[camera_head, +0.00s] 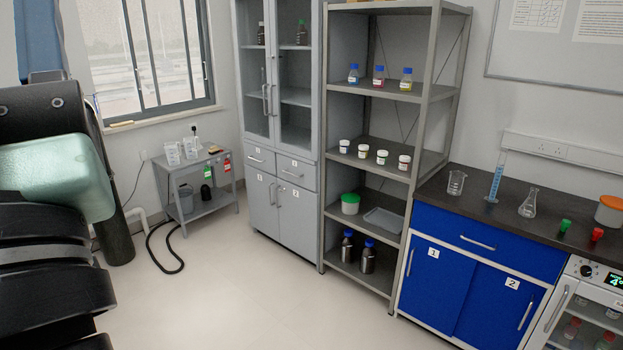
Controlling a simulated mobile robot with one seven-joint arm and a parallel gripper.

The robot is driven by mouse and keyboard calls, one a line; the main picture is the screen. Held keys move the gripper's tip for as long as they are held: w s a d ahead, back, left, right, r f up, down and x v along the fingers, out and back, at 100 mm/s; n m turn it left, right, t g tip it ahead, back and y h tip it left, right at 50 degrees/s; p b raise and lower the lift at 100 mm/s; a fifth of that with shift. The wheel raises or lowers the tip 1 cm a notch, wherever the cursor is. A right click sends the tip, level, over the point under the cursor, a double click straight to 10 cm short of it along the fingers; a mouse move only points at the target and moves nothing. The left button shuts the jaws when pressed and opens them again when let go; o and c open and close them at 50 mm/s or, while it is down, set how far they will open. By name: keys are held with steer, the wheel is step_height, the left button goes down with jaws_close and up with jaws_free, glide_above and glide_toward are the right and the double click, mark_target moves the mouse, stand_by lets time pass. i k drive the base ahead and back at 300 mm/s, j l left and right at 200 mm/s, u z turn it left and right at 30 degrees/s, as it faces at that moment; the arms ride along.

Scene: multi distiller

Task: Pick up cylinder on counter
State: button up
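A graduated cylinder (495,184) with blue marking or liquid stands upright on the dark counter (460,208) at the right. It is between a glass beaker (456,183) on its left and a conical flask (529,204) on its right, apart from both. Parts of my own arm fill the left side of the picture. My gripper is not in view.
A green item (564,226), a red item (597,235) and an orange-and-white tub (609,211) stand further right on the counter. An open grey shelf (371,201) adjoins it at left. A small trolley (199,161) stands by the window. The middle floor (245,305) is clear.

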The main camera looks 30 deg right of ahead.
mark_target(492, 199)
steer(key=z, duration=1.65)
steer(key=i+z, duration=0.25)
steer(key=z, duration=0.15)
steer(key=i+z, duration=0.25)
steer(key=z, duration=0.2)
